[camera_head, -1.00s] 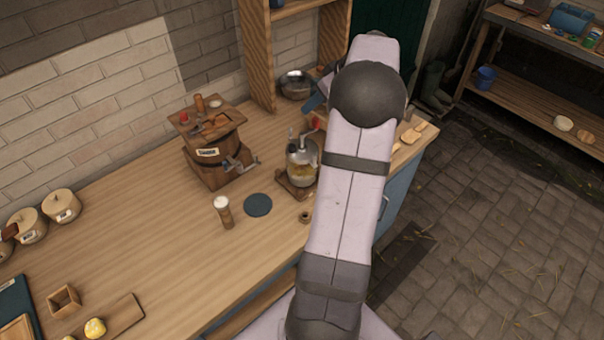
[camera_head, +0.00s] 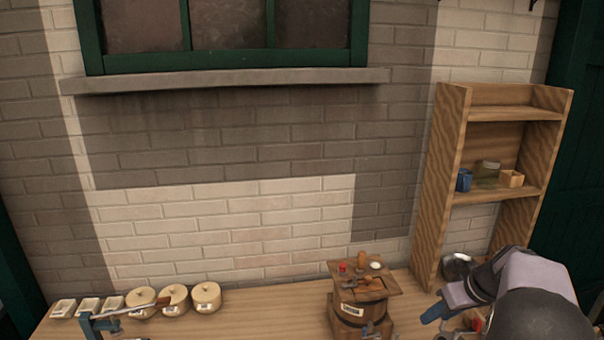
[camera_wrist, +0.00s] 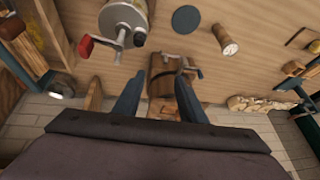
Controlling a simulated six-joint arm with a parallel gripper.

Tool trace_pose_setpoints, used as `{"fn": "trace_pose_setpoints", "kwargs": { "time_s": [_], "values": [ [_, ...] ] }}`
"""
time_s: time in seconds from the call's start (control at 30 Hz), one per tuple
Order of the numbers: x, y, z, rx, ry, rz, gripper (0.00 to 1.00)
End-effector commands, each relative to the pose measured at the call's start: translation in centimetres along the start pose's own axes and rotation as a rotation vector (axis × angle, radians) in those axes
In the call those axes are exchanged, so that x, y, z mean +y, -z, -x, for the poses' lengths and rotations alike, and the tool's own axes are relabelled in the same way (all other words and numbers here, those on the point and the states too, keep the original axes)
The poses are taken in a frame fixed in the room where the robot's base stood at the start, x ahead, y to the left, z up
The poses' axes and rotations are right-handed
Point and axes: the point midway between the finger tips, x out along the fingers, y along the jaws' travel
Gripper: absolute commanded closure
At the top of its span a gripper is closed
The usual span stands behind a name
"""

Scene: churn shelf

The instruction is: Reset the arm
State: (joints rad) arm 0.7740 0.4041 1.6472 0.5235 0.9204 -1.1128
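My gripper (camera_wrist: 160,82) shows in the wrist view as two blue fingers standing apart, with nothing visibly held. The wooden barrel churn (camera_wrist: 162,68) appears beyond and between the fingertips; I cannot tell the exact gap. In the head view my gripper (camera_head: 436,314) is at the lower right, to the right of the wooden churn (camera_head: 358,303) and in front of the metal bowl (camera_head: 458,268). Only part of its fingers shows there. My arm fills the lower right corner and hides part of the counter.
The counter (camera_head: 250,315) runs along a brick wall. A wooden shelf (camera_head: 428,190) stands at the right, with a blue mug (camera_head: 464,180) and a jar (camera_head: 487,173). Lidded canisters (camera_head: 207,297) stand at the left.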

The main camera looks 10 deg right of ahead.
Motion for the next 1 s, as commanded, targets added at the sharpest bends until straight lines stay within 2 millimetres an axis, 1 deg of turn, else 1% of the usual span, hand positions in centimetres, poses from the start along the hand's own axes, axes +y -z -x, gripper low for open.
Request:
{"fn": "trace_pose_setpoints", "kwargs": {
  "time_s": [0.03, 0.07, 0.1, 0.13, 0.17, 0.2, 0.27, 0.3, 0.37, 0.4, 0.5, 0.6, 0.7, 0.83, 1.0],
  "values": [
    [-3.5, -0.5, -1.0, -0.046, 0.019, -0.001, 0.62],
    [-5.4, -1.0, -1.5, -0.074, 0.025, -0.009, 0.62],
    [-8.0, -1.9, -2.0, -0.115, 0.031, -0.019, 0.62],
    [-9.9, -2.6, -2.4, -0.144, 0.032, -0.026, 0.62],
    [-11.7, -3.5, -2.8, -0.174, 0.032, -0.033, 0.62],
    [-14.1, -4.9, -3.1, -0.213, 0.028, -0.040, 0.62],
    [-17.2, -7.1, -3.5, -0.266, 0.017, -0.047, 0.62],
    [-19.1, -8.7, -3.7, -0.299, 0.005, -0.050, 0.62],
    [-21.4, -11.1, -3.8, -0.341, -0.014, -0.051, 0.62],
    [-22.7, -12.6, -3.8, -0.363, -0.028, -0.050, 0.62],
    [-25.0, -16.1, -3.7, -0.407, -0.063, -0.048, 0.62],
    [-26.4, -18.8, -3.5, -0.433, -0.093, -0.043, 0.62],
    [-27.0, -20.4, -3.4, -0.446, -0.112, -0.043, 0.62],
    [-27.2, -21.4, -3.4, -0.453, -0.124, -0.042, 0.62],
    [-27.3, -21.5, -3.4, -0.454, -0.126, -0.045, 0.62]
  ]
}}
